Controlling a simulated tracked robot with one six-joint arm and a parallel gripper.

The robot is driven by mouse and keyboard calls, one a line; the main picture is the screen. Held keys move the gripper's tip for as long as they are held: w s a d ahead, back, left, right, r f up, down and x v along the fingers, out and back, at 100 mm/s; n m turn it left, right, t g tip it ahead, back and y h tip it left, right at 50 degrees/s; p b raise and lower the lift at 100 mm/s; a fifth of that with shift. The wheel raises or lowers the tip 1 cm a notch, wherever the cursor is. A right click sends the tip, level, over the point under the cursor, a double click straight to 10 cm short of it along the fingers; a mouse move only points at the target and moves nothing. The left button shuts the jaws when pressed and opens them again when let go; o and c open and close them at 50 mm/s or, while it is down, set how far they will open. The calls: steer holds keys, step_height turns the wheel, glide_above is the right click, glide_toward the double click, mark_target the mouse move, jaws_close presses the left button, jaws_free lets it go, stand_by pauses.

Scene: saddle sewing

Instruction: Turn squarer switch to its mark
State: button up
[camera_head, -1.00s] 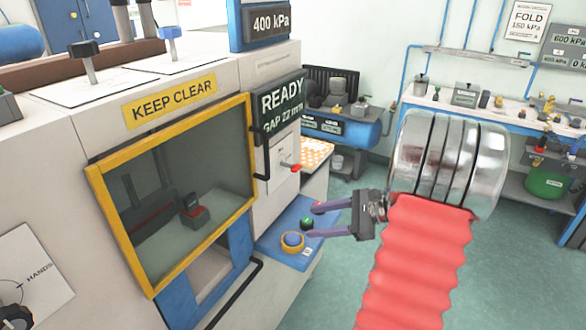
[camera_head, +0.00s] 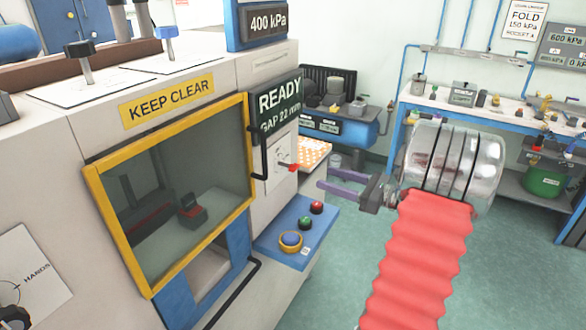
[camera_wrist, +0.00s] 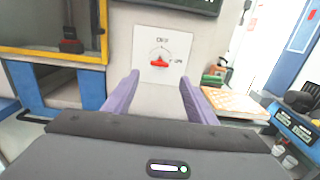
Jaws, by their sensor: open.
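The red switch knob (camera_head: 291,167) sits on a white plate on the machine front, just below the READY GAP 22 mm display (camera_head: 277,107). In the wrist view the red knob (camera_wrist: 159,62) lies ahead, between and beyond my fingers, with a dial mark above it and another label to its right. The lettering is too small to read surely. My gripper (camera_head: 320,178) is open and empty, its two purple fingers pointing at the machine, apart from the knob. The fingers also show in the wrist view (camera_wrist: 158,88).
A blue button panel (camera_head: 300,240) with several buttons juts out below the switch. A black handle (camera_head: 257,150) stands left of it beside the yellow-framed guard (camera_head: 180,190). An orange-patterned surface (camera_head: 315,153) lies right of the switch. Open floor lies to the right.

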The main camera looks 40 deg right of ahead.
mark_target(297, 168)
steer(key=x, duration=1.2)
steer(key=shift+w, duration=0.3)
steer(key=shift+c, duration=0.2)
steer(key=shift+a, duration=0.1)
steer(key=c, duration=1)
